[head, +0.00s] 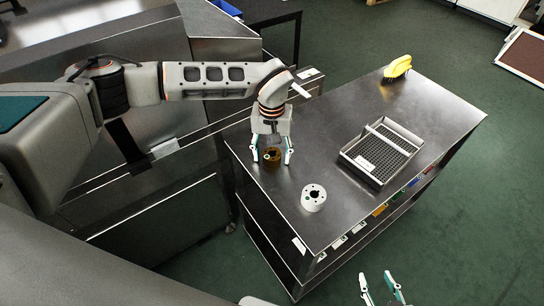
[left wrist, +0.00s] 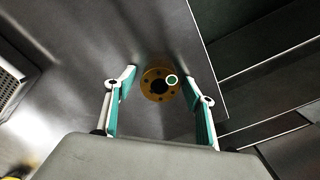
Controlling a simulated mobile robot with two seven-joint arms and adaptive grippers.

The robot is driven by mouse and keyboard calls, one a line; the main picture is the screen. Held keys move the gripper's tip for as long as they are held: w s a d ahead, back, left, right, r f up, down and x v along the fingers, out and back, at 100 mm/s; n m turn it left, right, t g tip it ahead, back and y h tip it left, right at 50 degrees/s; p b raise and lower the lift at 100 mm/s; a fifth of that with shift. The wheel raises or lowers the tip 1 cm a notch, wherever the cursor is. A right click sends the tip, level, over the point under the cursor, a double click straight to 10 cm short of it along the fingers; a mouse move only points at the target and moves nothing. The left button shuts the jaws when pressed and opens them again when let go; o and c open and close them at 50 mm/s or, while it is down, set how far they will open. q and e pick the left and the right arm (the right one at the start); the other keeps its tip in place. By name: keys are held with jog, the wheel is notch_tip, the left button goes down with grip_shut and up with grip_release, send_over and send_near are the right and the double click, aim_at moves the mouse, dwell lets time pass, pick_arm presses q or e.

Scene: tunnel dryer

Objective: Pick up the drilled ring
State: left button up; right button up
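A brass-brown ring (head: 272,155) with drilled holes around a dark central bore lies on the steel table top, near its left edge. My left gripper (head: 273,160) is open above the table, one finger on each side of the brown ring. The left wrist view shows gaps between the fingers (left wrist: 162,82) and the ring. A white ring-shaped part (head: 313,198) with holes stands to the right, nearer the front. My right gripper (head: 377,277) is open and empty at the bottom edge.
A metal mesh tray (head: 353,161) with raised walls sits on the right half of the steel table (head: 335,112). A yellow-handled brush (head: 398,66) lies at the far end. The table's left edge runs close to the brown ring.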

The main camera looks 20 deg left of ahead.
pick_arm(q)
jog(key=c, duration=1.2)
grip_shut()
jog(key=shift+r, duration=0.15)
